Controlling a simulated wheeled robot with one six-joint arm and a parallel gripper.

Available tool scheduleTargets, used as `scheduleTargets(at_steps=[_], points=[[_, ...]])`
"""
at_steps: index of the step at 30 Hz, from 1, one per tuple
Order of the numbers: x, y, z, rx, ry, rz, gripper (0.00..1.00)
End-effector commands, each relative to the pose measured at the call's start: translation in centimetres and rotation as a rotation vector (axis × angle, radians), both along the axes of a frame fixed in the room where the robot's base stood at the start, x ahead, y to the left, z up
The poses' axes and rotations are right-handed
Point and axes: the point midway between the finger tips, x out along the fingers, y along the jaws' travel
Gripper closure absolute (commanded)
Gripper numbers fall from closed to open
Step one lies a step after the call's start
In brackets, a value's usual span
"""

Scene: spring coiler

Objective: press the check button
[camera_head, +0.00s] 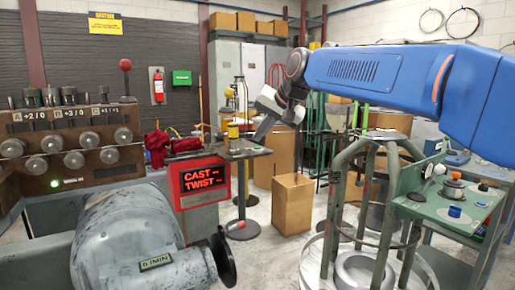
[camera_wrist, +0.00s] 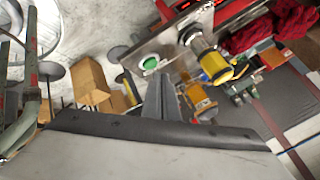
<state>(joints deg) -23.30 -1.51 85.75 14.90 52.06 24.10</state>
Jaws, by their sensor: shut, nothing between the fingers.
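A round green button (camera_wrist: 150,63) is set in a grey metal plate (camera_wrist: 128,56) in the wrist view. No label marks it as the check button. My gripper (camera_wrist: 168,82) is shut and empty, its fingertips just below and right of the green button in that view. I see no clear contact. In the head view my gripper (camera_head: 257,138) points down at the small stand's top (camera_head: 232,155); the button is too small to tell there. A red-framed display (camera_head: 200,183) reading CAST and TWIST is left of the stand.
A yellow-and-black cylinder (camera_wrist: 214,66) stands close to the green button. Red cloth (camera_head: 157,147) lies behind the display. A cardboard box (camera_head: 293,203) stands right of the stand. A green panel with knobs (camera_head: 450,202) is at the right, and a large grey machine (camera_head: 120,230) is front left.

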Motion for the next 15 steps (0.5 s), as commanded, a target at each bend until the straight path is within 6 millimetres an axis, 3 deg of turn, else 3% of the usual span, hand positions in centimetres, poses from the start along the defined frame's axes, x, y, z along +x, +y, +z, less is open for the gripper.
scheduleTargets(at_steps=[15], points=[[-0.02, 0.00, -0.62, 0.000, 0.000, 0.000, 1.00]])
